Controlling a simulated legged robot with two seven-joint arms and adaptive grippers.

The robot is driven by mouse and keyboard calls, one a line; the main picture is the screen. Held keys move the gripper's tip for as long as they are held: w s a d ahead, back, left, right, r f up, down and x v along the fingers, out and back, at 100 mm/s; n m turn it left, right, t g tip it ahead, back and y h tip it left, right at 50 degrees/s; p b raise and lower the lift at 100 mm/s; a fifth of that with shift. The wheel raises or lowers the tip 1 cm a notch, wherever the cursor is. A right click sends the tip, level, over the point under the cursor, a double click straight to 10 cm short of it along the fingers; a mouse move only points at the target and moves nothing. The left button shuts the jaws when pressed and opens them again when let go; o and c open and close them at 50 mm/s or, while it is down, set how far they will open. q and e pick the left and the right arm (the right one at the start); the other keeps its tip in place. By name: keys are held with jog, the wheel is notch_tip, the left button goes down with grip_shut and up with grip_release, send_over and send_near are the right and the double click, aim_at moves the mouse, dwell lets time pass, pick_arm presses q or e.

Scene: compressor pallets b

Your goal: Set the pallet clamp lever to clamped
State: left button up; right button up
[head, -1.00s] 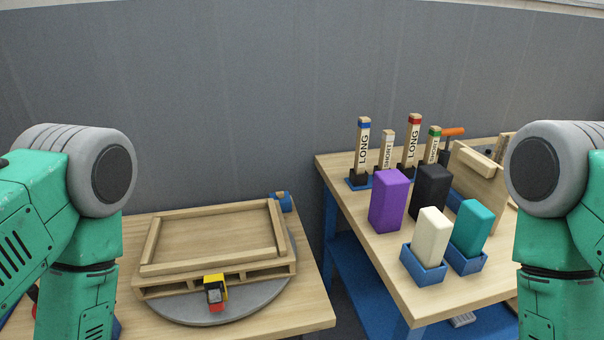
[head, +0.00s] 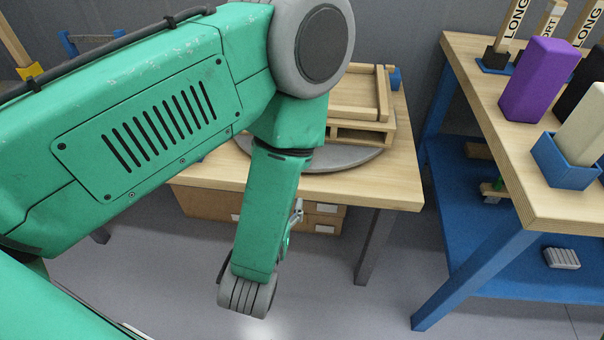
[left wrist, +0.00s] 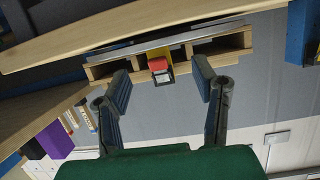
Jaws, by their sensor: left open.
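The pallet clamp (left wrist: 158,70) shows in the left wrist view as a small yellow, black and red part on the pallet's side. The lever's red piece (left wrist: 157,63) is beside the black part; I cannot tell its setting. My left gripper (left wrist: 161,72) is open, its two fingers on either side of the clamp in the picture, with no contact visible. The wooden pallet (head: 362,134) sits on a grey round plate (head: 345,160) in the head view. My left arm hides the clamp and much of the pallet there. My right gripper is not in view.
At right, a blue-framed table (head: 480,130) holds a purple block (head: 538,80), a cream block in a blue holder (head: 562,160) and labelled posts. A floor gap lies between the tables.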

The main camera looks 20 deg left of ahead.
pick_arm(q)
jog(key=w+t, duration=0.1)
jog(key=w, duration=0.3)
jog(key=w+a+r+t, duration=0.1)
jog(key=w, duration=0.3)
jog(key=w+r+t+y+p, duration=0.1)
jog(key=w, duration=0.3)
jog(key=shift+w+a+n, duration=0.25)
jog(key=shift+w+n, duration=0.05)
jog(key=shift+w, duration=0.1)
jog(key=shift+w+a+r, duration=0.1)
jog(key=shift+w, duration=0.35)
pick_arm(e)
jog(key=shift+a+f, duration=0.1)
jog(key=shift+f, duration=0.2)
pick_arm(q)
jog(key=c, duration=1.1)
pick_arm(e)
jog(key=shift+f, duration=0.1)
